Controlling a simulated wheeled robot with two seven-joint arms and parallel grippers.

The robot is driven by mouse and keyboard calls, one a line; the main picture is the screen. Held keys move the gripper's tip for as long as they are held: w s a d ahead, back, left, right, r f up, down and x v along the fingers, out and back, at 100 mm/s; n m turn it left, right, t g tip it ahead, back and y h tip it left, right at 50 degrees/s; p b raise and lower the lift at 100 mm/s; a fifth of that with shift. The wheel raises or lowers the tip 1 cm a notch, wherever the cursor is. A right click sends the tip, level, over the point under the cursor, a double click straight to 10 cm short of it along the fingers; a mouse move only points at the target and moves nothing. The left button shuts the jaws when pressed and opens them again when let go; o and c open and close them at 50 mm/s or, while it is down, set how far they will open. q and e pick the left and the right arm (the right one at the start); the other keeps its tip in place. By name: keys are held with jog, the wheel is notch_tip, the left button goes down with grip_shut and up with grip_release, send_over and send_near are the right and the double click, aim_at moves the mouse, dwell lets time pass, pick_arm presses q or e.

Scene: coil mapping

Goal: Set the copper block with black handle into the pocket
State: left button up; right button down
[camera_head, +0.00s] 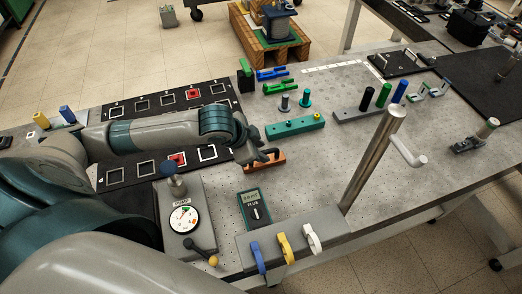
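The copper block (266,163) lies on the grey perforated table, just past the end of my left arm. A dark, handle-like part shows above it. My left gripper (250,154) is at the block's near left end, partly hidden by my wrist; I cannot tell whether its fingers are open or touching the handle. A black panel with white-outlined squares (208,152) lies under and beside my arm; two squares hold red pieces. I cannot tell which spot is the pocket. My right gripper is not in view.
A teal bar (295,126) lies behind the block. A grey holder with black, green and blue cylinders (361,114) stands to the right. A gauge box (186,219), a meter (255,208) and a tall metal post (372,160) stand nearer.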

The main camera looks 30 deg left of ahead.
pick_arm(q)
jog(key=v, duration=1.1)
jog(key=shift+p, duration=0.4)
jog(key=shift+s+r, duration=0.1)
jog(key=shift+s, duration=0.05)
